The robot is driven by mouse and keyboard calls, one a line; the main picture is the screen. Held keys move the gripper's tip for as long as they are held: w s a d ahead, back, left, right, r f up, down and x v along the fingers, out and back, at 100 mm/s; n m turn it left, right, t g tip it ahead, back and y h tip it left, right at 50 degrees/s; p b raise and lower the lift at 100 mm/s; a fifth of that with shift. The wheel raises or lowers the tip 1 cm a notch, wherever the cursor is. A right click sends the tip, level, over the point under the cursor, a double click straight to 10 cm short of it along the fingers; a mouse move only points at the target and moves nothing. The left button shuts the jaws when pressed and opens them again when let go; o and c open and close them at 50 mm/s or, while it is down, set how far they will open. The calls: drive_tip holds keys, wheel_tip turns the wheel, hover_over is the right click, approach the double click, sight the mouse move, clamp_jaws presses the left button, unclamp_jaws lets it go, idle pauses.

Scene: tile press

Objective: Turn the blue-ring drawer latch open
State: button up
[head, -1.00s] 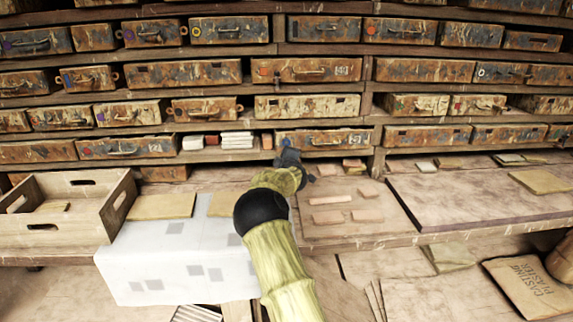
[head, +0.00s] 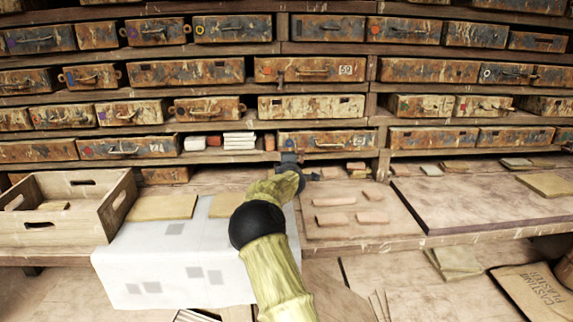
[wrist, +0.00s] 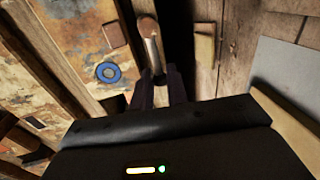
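The blue ring (wrist: 108,72) is on a rusty, paint-worn drawer front (wrist: 75,35) at the left of the wrist view. A pale metal bar with a rusty brown end (wrist: 150,40) stands beside the ring, apart from it. My gripper (wrist: 160,80) has a dark finger on either side of the bar's near end. The gap is narrow, and I cannot tell whether the fingers press on it. I cannot tell whether this bar is the latch.
Shelves of similar drawers surround this one. Pale tile stacks (head: 239,141) stand just left of it. Below are a bench with loose pinkish tiles (head: 335,219), a wooden crate (head: 118,205) at left and a large board (head: 480,200) at right.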

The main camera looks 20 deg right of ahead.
drive_tip(key=shift+o, duration=1.3)
drive_tip(key=shift+f, duration=0.1)
drive_tip(key=b+v, duration=0.2)
drive_tip(key=v, duration=1.5)
drive_tip(key=shift+s, duration=0.2)
drive_tip(key=shift+a, duration=0.2)
